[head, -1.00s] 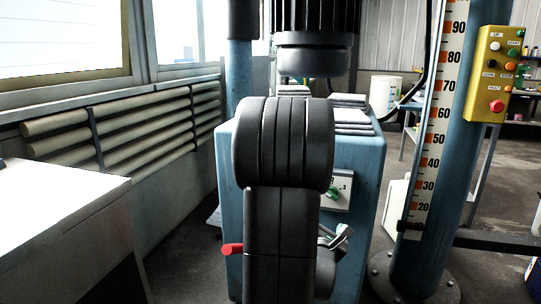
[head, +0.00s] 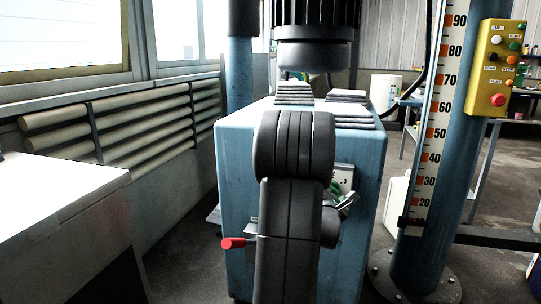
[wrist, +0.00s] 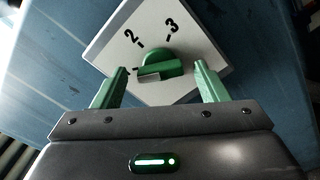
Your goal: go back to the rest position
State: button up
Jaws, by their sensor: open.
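My gripper (wrist: 160,86) shows in the wrist view with its two green fingers spread apart and nothing between them. Beyond the fingertips is a green rotary knob (wrist: 160,64) on a white plate (wrist: 118,38) marked 2 and 3. I cannot tell the exact gap between fingers and knob, but they look apart. In the head view my dark arm stands in front of the blue cabinet (head: 235,170) and hides much of its front. The white plate (head: 345,174) shows partly to the right of the arm.
A red-tipped lever (head: 232,243) sticks out left of my arm. A dark motor (head: 314,50) hangs above the cabinet. A blue column with a scale (head: 432,150) and a yellow button box (head: 497,68) stand right. A white table (head: 55,205) is at left.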

jog(key=m, duration=0.4)
jog(key=shift+m, duration=0.3)
jog(key=m, duration=0.3)
jog(key=shift+m+p, duration=0.35)
jog(key=shift+m, duration=0.05)
jog(key=m+p, duration=0.1)
jog(key=m, duration=0.3)
jog(key=m+p, duration=0.1)
jog(key=m, duration=0.2)
jog(key=shift+m+p, duration=0.4)
jog(key=shift+f, duration=0.1)
